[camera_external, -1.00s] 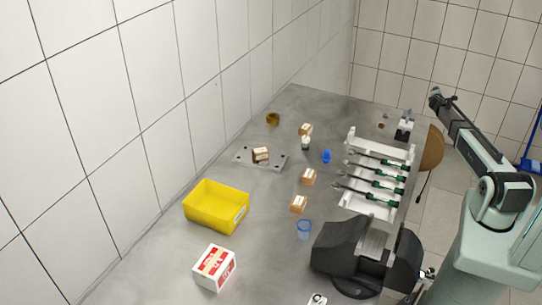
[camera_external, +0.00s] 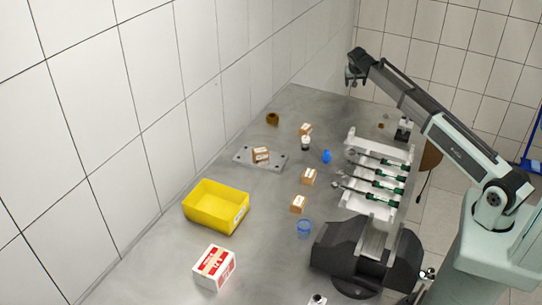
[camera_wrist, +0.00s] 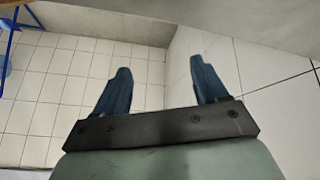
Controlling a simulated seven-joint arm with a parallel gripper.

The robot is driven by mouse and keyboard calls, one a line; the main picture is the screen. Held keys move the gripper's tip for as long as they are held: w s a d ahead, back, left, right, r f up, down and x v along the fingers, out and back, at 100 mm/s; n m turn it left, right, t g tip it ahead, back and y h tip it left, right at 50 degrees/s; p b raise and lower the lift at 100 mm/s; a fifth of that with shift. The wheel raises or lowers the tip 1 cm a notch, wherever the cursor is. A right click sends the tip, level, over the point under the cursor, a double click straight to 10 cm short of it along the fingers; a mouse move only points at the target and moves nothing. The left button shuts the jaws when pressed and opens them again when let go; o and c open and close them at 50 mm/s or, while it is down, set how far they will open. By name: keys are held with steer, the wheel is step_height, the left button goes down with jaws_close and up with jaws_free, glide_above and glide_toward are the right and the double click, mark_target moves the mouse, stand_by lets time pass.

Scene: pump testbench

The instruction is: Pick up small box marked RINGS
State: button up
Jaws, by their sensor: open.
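Several small brown boxes with pale labels are on the grey table: one at the back (camera_external: 305,129), one on a metal plate (camera_external: 260,154), one in the middle (camera_external: 308,176) and one nearer the front (camera_external: 298,203). Their labels are too small to read, so I cannot tell which is marked RINGS. My gripper (camera_external: 352,79) is raised over the far end of the table, away from the boxes. In the wrist view its two blue fingers (camera_wrist: 160,88) are spread apart with nothing between them. No box shows there.
A yellow bin (camera_external: 214,208) and a red-white carton (camera_external: 214,267) stand at the left front. A white rack (camera_external: 372,205) of green-handled screwdrivers and a black vise-like machine (camera_external: 350,243) are at the right. A blue cup (camera_external: 304,229) and blue item (camera_external: 327,157) stand near the boxes.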

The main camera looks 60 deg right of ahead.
steer(key=w+a+r+m+y, duration=0.1)
steer(key=w+a+r+y, duration=0.15)
steer(key=a, duration=0.55)
steer(key=w+a+r+m+y, duration=0.1)
steer(key=w+a+r+m, duration=0.2)
steer(key=a, duration=0.6)
step_height(320, 180, up, 3)
steer(key=m+g+y, duration=0.1)
steer(key=m+y, duration=0.1)
steer(key=y, duration=0.1)
glide_above(306, 126)
step_height(306, 126, down, 13)
steer(key=shift+a, duration=0.15)
steer(key=shift+c, duration=0.2)
steer(key=c, duration=1.1)
steer(key=shift+r, duration=0.1)
